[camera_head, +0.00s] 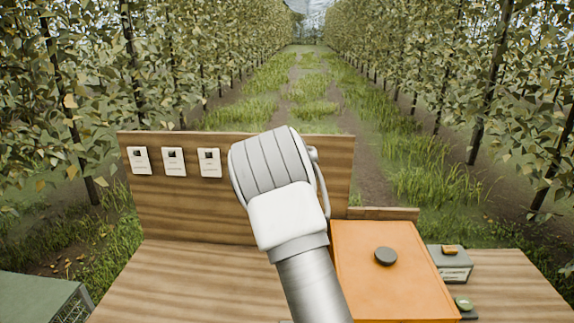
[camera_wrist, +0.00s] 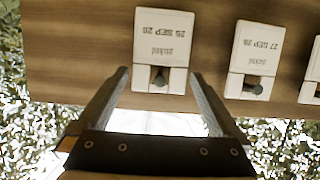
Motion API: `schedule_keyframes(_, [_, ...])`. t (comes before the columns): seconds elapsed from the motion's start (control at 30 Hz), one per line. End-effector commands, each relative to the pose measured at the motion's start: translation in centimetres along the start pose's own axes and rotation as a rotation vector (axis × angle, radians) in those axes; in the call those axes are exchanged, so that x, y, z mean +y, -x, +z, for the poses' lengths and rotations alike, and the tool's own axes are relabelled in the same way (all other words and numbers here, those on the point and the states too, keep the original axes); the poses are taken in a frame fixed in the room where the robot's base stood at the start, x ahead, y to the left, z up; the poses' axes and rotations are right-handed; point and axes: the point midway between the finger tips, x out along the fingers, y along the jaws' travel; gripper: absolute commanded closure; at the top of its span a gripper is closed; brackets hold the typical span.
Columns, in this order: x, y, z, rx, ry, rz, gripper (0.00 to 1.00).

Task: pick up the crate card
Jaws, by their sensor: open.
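Several white cards are fixed in a row on the upright wooden board (camera_head: 230,140). The head view shows a left card (camera_head: 139,160), a middle card (camera_head: 174,162) and a right card (camera_head: 209,162). My gripper (camera_wrist: 160,74) is open, with one finger on each side of this card's lower end in the picture. Contact cannot be told. In the head view my arm hides the gripper.
A neighbouring card (camera_wrist: 253,60) is close to the right finger in the wrist view. In the head view an orange box (camera_head: 375,285) with a dark knob stands right of my arm, with a grey box (camera_head: 452,262) beside it. The wooden tabletop (camera_head: 185,280) at left is clear.

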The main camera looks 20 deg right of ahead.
Motion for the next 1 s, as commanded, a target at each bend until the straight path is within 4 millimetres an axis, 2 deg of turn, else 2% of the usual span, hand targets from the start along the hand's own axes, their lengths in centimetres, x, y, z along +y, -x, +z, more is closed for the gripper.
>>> schedule_keyframes(0.1, [0.00,-0.64,0.02,-0.001,0.000,0.000,0.00])
schedule_keyframes(0.33, [-0.01,-0.72,0.04,-0.001,-0.001,-0.001,0.00])
schedule_keyframes(0.37, [-0.02,-0.72,0.04,-0.001,-0.001,-0.001,0.04])
schedule_keyframes(0.7, [-0.02,-0.70,0.04,-0.001,0.000,-0.001,0.64])
schedule_keyframes(1.0, [-0.04,-0.66,-0.06,0.000,0.000,-0.001,0.64])
